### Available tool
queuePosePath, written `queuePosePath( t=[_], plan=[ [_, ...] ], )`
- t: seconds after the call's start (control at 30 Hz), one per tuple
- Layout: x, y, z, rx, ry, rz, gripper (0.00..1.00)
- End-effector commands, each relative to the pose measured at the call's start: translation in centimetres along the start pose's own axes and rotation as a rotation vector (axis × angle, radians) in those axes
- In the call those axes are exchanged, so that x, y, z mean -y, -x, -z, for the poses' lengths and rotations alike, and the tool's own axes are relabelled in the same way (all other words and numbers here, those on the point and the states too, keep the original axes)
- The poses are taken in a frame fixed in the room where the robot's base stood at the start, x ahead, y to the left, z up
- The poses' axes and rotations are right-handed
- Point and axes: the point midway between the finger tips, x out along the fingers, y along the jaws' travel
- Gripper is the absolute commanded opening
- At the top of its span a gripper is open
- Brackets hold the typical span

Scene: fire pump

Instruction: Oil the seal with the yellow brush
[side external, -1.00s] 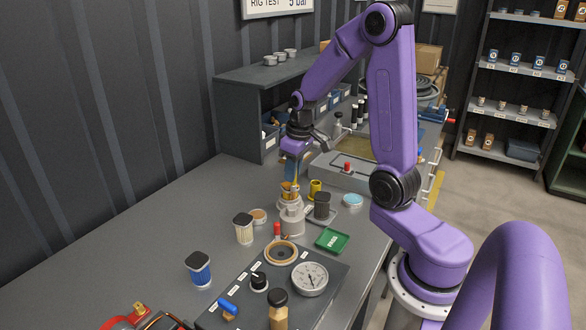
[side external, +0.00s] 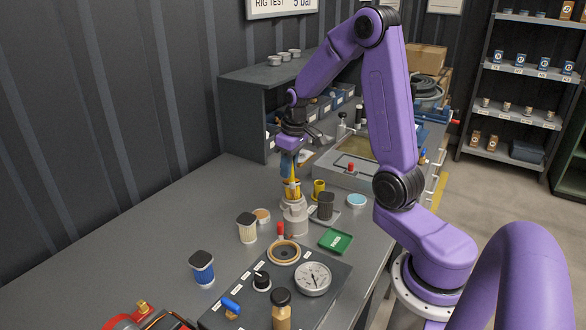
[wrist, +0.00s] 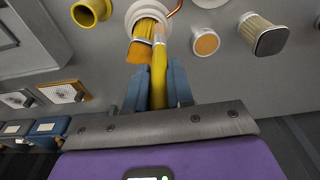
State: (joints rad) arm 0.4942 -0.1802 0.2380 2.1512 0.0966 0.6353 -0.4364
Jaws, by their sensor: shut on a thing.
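My gripper (wrist: 158,92) is shut on a slim yellow brush (wrist: 158,72), which is upright between the blue-grey fingers. In the side view my gripper (side external: 289,166) is above a pale grey round fitting (side external: 296,222) on the bench. The fitting's pale rim (wrist: 133,14) is at the top of the wrist view. Another yellow piece with an orange-brown end (wrist: 139,52) is beside the brush at the fitting's opening. Whether the brush tip touches anything is unclear.
A yellow cup (side external: 318,189), a dark cylinder (side external: 325,205) and a pleated filter (side external: 247,228) stand close around the fitting. A green tray (side external: 336,240) and a gauge (side external: 313,278) are nearer the camera. The bench's left side has clear room.

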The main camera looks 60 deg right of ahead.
Motion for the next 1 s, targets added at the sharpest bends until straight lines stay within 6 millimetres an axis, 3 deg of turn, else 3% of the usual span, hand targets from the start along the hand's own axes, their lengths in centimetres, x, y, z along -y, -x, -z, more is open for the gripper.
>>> queuePosePath(
  t=[0.03, 0.27, 0.7, 1.0],
  plan=[
    [-0.9, 0.1, 0.6, -0.024, -0.001, -0.019, 0.0],
    [-1.0, 0.4, 0.5, -0.025, -0.002, -0.021, 0.0],
    [0.6, 0.9, -2.4, -0.022, -0.001, -0.017, 0.0],
    [1.1, 0.9, -3.0, -0.018, -0.001, -0.013, 0.0]
  ],
)
